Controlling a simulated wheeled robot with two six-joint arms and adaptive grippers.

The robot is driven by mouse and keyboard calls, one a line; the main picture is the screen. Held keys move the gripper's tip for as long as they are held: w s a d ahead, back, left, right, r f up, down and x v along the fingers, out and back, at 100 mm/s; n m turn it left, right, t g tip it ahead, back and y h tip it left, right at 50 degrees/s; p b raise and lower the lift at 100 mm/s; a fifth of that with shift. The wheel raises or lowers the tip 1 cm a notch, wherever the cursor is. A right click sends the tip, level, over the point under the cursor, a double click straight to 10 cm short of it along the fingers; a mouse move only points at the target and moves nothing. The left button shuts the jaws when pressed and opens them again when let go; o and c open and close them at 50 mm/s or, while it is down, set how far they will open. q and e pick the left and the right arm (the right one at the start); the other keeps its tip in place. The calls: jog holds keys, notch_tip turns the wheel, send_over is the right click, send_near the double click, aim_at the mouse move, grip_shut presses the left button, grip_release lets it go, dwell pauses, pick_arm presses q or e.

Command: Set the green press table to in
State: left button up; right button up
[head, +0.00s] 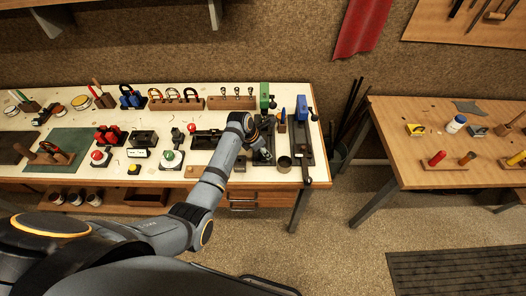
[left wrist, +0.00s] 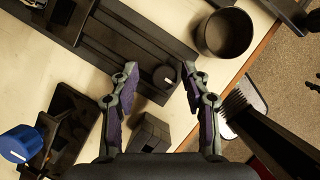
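The green press (head: 264,97) stands near the right end of the white-topped bench. Its dark base runs toward the front edge, partly hidden by my left arm. My left gripper (head: 264,150) is low over this base. In the left wrist view my left gripper (left wrist: 161,78) is open, its fingers on either side of a small dark knob (left wrist: 165,77) with a light mark. The knob sits at the end of a dark railed base (left wrist: 115,45). Gaps show between knob and fingers. I cannot tell whether the table is in or out. My right gripper is not in view.
A dark cup (head: 284,164) stands right of the green press's base, also in the left wrist view (left wrist: 224,34). A blue press (head: 301,108) stands to the right. A brush (left wrist: 243,105) lies near the bench edge. Coloured tools crowd the bench to the left.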

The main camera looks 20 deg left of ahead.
pick_arm(q)
jog(key=v, duration=1.2)
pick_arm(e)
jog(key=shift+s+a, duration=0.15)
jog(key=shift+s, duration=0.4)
pick_arm(q)
jog(key=shift+w, duration=0.1)
